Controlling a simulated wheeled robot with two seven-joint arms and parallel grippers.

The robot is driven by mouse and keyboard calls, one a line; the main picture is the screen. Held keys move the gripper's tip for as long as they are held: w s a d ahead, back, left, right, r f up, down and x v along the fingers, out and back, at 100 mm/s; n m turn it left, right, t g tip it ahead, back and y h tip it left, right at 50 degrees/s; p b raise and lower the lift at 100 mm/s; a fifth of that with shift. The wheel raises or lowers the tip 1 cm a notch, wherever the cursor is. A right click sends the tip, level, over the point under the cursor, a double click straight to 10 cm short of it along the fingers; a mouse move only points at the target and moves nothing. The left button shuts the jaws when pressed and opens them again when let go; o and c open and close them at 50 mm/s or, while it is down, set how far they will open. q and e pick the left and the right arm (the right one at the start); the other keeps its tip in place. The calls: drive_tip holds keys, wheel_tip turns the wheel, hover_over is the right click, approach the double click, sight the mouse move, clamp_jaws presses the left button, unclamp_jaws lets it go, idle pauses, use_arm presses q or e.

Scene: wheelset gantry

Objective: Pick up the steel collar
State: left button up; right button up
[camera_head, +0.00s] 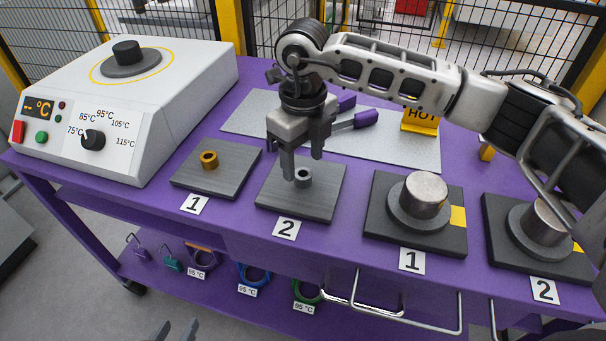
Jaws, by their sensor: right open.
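The steel collar (303,180) is a small grey ring standing on the dark plate labelled 2 (270,200). My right gripper (302,167) points down at it with its fingers apart. One finger comes down just left of the collar and the other ends behind it to the right. The fingers hide part of the collar, and I cannot tell whether they touch it. My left gripper (175,331) shows only as two dark fingertips, apart, at the bottom edge, low in front of the table.
A brass collar (209,163) sits on the left plate labelled 1 (235,173). A heater with a dial (200,60) stands at the left. Two bearing stands with steel cylinders (425,190) are at the right. A yellow HOT sign (419,119) and purple-handled tools (366,119) lie behind.

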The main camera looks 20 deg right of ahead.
sight(303, 175)
drive_tip(key=shift+f, duration=1.35)
drive_tip(key=c, duration=1.1)
drive_tip(key=shift+r, duration=0.1)
